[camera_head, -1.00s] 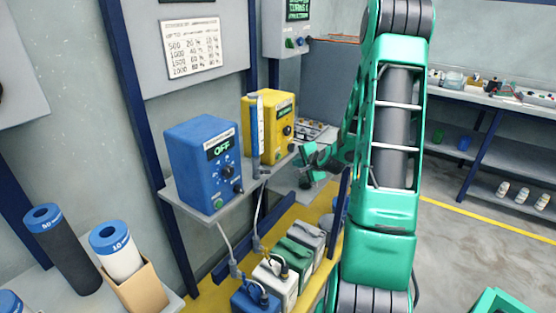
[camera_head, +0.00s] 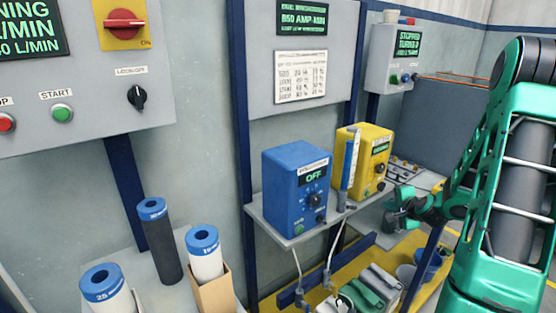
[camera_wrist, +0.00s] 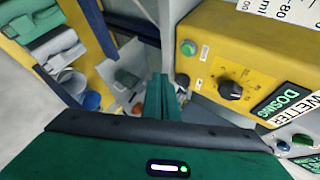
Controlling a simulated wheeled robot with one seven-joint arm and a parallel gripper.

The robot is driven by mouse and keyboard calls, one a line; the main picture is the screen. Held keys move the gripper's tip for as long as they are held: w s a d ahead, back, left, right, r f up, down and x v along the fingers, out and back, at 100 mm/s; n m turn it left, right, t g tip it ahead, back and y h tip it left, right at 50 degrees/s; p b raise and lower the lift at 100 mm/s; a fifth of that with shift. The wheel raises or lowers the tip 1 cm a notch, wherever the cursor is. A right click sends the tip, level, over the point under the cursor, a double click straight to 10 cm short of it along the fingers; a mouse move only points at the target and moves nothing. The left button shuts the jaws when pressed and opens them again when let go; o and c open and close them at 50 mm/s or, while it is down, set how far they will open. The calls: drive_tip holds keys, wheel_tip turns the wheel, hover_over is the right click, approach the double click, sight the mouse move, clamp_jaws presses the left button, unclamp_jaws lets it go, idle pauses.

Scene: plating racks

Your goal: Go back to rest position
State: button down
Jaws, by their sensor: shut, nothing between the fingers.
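My green arm (camera_head: 520,190) runs down the right side of the head view. My gripper (camera_head: 396,212) is low and to the right of the yellow box (camera_head: 362,160), apart from it as far as I can tell. In the wrist view my gripper's green fingers (camera_wrist: 160,98) are together with nothing between them. The yellow box's front, with a black knob (camera_wrist: 230,90) and a green DOSING display (camera_wrist: 283,103), is close on the right there.
A blue box (camera_head: 297,190) reading OFF stands on the grey shelf (camera_head: 290,238) beside the yellow box. Below is a yellow bench (camera_head: 268,305) with several small units. Blue-capped cylinders (camera_head: 155,240) stand at lower left. A control panel (camera_head: 75,95) is at upper left.

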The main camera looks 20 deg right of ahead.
drive_tip(key=s+a+r+n+g+y, duration=0.2)
drive_tip(key=s+a+r+n+g, duration=0.3)
drive_tip(key=s+a+n, duration=0.4)
drive_tip(key=s+a+r+n+g, duration=0.2)
drive_tip(key=s+a, duration=0.4)
drive_tip(key=s, duration=0.7)
drive_tip(key=s+a+r+n+g+y, duration=0.1)
drive_tip(key=s+a+r+g, duration=0.3)
drive_tip(key=s, duration=0.9)
drive_tip(key=shift+s+a+r+n, duration=0.15)
drive_tip(key=shift+a+r+n, duration=0.45)
drive_tip(key=shift+a+r, duration=0.4)
drive_tip(key=shift+w+f, duration=0.3)
drive_tip(key=shift+w, duration=0.35)
idle(2.9)
